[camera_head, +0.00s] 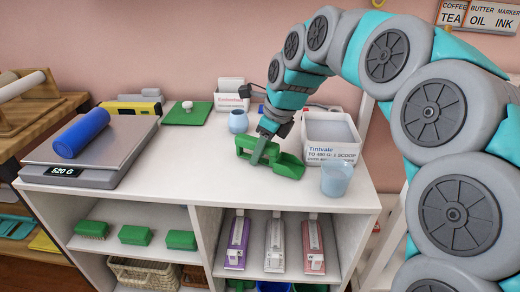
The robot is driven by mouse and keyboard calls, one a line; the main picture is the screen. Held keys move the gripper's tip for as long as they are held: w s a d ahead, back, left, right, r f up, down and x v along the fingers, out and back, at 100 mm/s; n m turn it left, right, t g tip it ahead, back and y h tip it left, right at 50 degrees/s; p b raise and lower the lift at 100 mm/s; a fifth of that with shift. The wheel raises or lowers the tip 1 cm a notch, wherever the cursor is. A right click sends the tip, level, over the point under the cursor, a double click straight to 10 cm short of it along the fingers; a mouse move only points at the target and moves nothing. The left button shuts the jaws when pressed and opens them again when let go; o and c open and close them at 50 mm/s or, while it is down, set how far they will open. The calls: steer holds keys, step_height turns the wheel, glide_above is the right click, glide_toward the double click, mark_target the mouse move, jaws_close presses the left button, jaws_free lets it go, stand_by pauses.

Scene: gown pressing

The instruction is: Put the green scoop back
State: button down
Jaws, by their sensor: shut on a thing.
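The green scoop (288,165) is over the white top of the shelf unit, left of the white bin. My gripper (262,150) reaches down from the right and is shut on the scoop at its left part. I cannot tell whether the scoop touches the top. A green flat lid-like piece with a white knob (185,115) lies further back on the left.
A scale (100,160) reading 520 G bears a blue cylinder (81,133). A clear bluish cup (336,180) stands close in front of the bin. A small blue jar (238,121) and a labelled white box (230,90) stand behind the scoop. The front middle of the top is clear.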

mark_target(276, 145)
steer(key=shift+f, duration=0.15)
steer(key=c, duration=0.6)
jaws_free()
steer(key=shift+r, duration=0.3)
steer(key=v, duration=1.2)
steer(key=shift+r+b, duration=0.3)
steer(key=shift+r, duration=0.05)
steer(key=shift+s, duration=0.1)
steer(key=s+d+f+n+g+h, duration=0.1)
steer(key=s+d+f+n, duration=0.3)
steer(key=s+f+n, duration=0.3)
steer(key=s+d+f+n+g+h, duration=0.1)
steer(key=s+d+f+n, duration=0.4)
steer(key=s, duration=0.9)
steer(key=s+d+f+n+g+h, duration=0.1)
steer(key=s+d+f+n, duration=0.3)
steer(key=s+f+n, duration=0.6)
steer(key=shift+s+d+f+n+h, duration=0.3)
steer(key=shift+s+f+n, duration=0.1)
steer(key=shift+s+f, duration=0.35)
steer(key=shift+w, duration=0.1)
